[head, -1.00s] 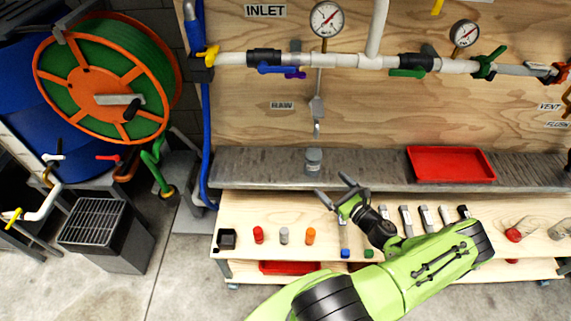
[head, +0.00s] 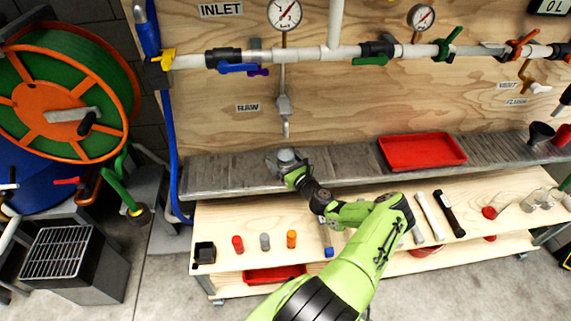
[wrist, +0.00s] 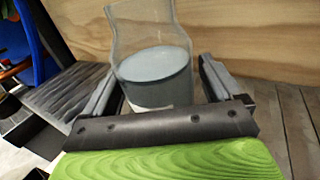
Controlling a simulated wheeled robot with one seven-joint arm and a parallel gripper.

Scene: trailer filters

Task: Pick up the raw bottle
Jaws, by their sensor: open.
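The raw bottle (head: 286,156) stands upright on the grey metal shelf, below the RAW label and its spout. In the wrist view the bottle (wrist: 153,72) is clear, with grey-blue liquid inside. My gripper (head: 287,167) is at the bottle in the head view, partly covering it. In the wrist view my gripper (wrist: 162,72) is open, with one finger on each side of the bottle. A small gap shows at the right finger; whether the left finger touches is unclear. The bottle's base is hidden behind the gripper's palm.
The RAW spout (head: 285,125) hangs just above the bottle. A red tray (head: 421,151) lies to the right on the shelf (head: 230,172). The lower bench (head: 218,227) holds coloured caps and filter cartridges. The shelf left of the bottle is clear.

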